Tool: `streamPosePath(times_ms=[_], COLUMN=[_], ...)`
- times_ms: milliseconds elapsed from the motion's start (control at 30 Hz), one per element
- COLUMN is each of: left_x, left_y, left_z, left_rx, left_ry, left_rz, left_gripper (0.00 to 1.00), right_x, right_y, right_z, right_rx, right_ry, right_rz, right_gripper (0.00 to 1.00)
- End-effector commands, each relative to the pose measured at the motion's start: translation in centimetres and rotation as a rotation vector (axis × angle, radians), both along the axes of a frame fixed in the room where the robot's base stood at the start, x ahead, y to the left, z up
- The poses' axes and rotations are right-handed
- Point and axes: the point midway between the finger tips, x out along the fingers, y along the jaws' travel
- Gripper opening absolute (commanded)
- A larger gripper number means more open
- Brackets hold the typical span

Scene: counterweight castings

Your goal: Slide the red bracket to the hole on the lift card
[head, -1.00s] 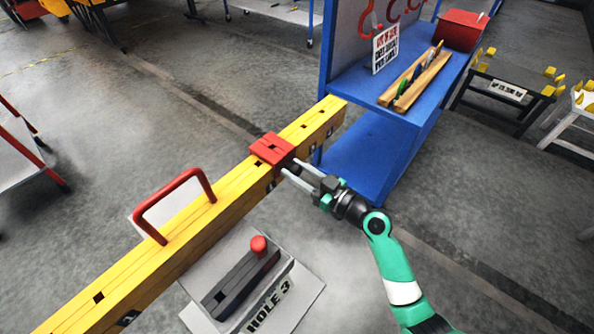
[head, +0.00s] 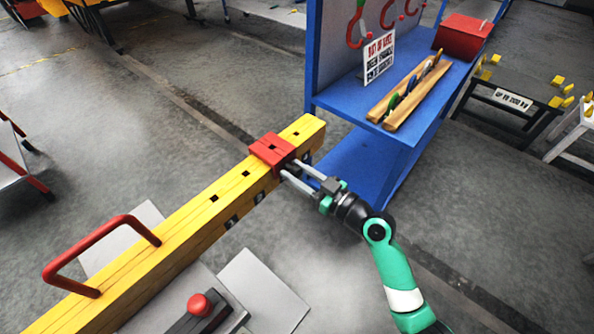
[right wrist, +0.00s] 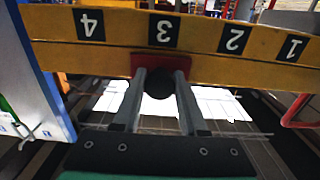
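The red bracket (head: 271,149) sits around the yellow beam (head: 185,232), towards its far end. One square hole lies beyond it and two show between it and the red handle. In the right wrist view the bracket (right wrist: 147,64) is below the label 3 (right wrist: 163,31), with label 4 to the left and 2 and 1 to the right. My right gripper (head: 290,169) has its fingers on both sides of the bracket's dark round knob (right wrist: 160,86), closed on it. The lift card's writing is out of view now; a second earlier it read HOLE 3. My left gripper is not in view.
A red handle (head: 105,250) stands on the beam's near part. A blue shelf unit (head: 350,110) with hooks, a sign and a wooden rack stands close beyond the beam's far end. A red-knobbed block (head: 198,305) is at the bottom. Grey floor lies to the right.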

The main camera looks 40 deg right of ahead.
Motion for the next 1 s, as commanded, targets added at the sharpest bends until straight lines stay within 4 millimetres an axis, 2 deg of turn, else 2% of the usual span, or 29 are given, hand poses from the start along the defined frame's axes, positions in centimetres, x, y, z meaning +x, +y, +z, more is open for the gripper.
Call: streamPosePath(times_ms=[33,167,433,567,667,900,1000], left_x=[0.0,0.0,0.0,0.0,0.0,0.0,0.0], left_y=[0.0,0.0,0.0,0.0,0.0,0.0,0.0], left_z=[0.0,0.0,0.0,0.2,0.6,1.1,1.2], left_rx=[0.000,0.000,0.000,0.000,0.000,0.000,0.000], left_ry=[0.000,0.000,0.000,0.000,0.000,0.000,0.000], left_rz=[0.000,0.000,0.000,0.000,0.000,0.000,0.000], left_gripper=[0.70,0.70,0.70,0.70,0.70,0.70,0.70], right_x=[0.0,0.0,0.0,-0.8,-2.5,-8.2,-10.0], right_y=[0.0,0.0,0.0,-0.2,-0.4,-1.1,-1.3], right_z=[0.0,0.0,0.0,0.0,0.1,0.0,0.0], right_rx=[0.001,0.001,0.001,0.001,0.001,0.003,0.002], right_ry=[-0.001,-0.001,-0.001,0.001,0.001,0.002,0.001], right_rz=[0.000,0.000,0.001,-0.001,-0.002,-0.004,-0.004], right_gripper=[0.47,0.71,0.71,0.71,0.71,0.71,0.71])
